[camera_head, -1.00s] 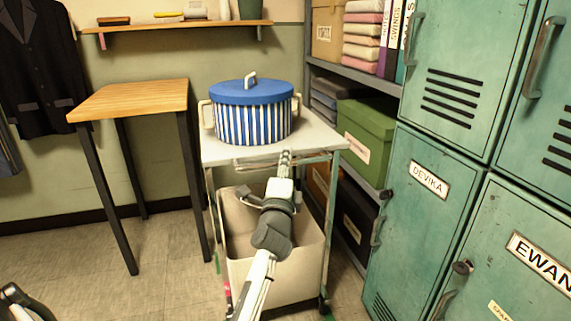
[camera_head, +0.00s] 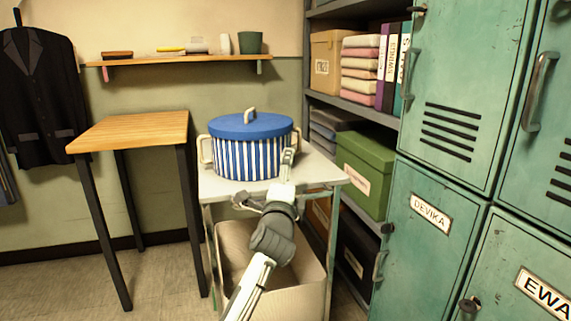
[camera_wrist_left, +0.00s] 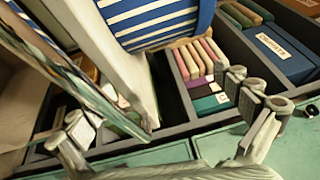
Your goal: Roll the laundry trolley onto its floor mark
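The laundry trolley (camera_head: 319,170) has a pale top, a thin metal frame and a beige bin (camera_head: 300,290) below. A blue-lidded, striped pot (camera_head: 250,155) stands on its top. My left gripper (camera_head: 266,180) is at the trolley's near edge, in front of the pot, fingers spread. In the left wrist view the open fingers (camera_wrist_left: 160,105) are wide apart with the trolley's pale edge (camera_wrist_left: 110,65) between them; I cannot tell whether they touch it. The trolley's wheels and the floor mark are not in view. My right gripper is not in view.
A wooden table (camera_head: 130,130) stands left of the trolley. Shelving with a green box (camera_head: 365,170) is close on its right. Green lockers (camera_head: 430,220) fill the right side. A wall shelf (camera_head: 180,60) and a dark jacket (camera_head: 40,80) are behind. Floor shows at lower left.

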